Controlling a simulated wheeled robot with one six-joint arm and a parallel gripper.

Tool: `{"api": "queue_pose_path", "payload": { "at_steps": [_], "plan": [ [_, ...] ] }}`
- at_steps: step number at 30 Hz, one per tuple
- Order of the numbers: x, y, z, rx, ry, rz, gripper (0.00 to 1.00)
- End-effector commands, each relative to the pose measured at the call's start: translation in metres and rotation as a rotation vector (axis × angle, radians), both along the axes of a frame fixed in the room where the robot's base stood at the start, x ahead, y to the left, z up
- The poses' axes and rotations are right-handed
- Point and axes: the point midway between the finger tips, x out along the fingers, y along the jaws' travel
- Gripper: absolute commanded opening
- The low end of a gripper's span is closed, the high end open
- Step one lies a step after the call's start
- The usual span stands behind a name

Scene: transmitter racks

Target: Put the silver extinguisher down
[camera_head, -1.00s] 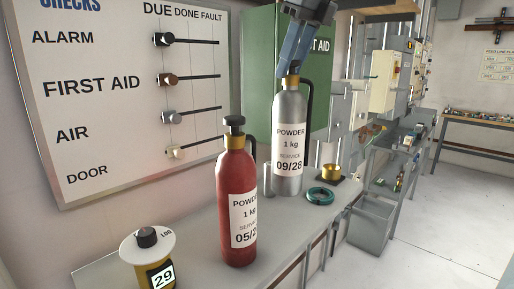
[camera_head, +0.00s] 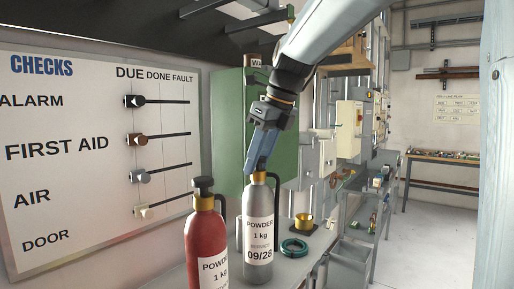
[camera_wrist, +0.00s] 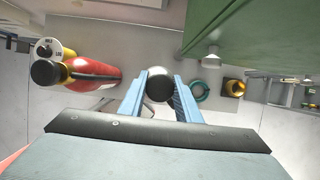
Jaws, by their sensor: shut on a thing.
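In the wrist view, the dark round top of the silver extinguisher (camera_wrist: 159,84) sits between the two blue fingers (camera_wrist: 160,90). The red extinguisher (camera_wrist: 95,72) lies to the left there, apart from it.
A green ring (camera_head: 294,247) and a brass cup (camera_head: 303,223) are right of the silver extinguisher on the shelf. A green cabinet (camera_head: 232,125) and the CHECKS board (camera_head: 70,170) are on the wall behind.

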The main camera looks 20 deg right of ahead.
Motion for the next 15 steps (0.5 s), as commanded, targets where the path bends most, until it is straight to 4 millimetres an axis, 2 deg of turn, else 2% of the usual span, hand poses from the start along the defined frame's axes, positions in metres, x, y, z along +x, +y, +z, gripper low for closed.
{"api": "queue_pose_path", "payload": {
  "at_steps": [15],
  "plan": [
    [0.0006,0.0001,-0.0079,0.000,-0.007,0.000,0.00]
  ]
}}
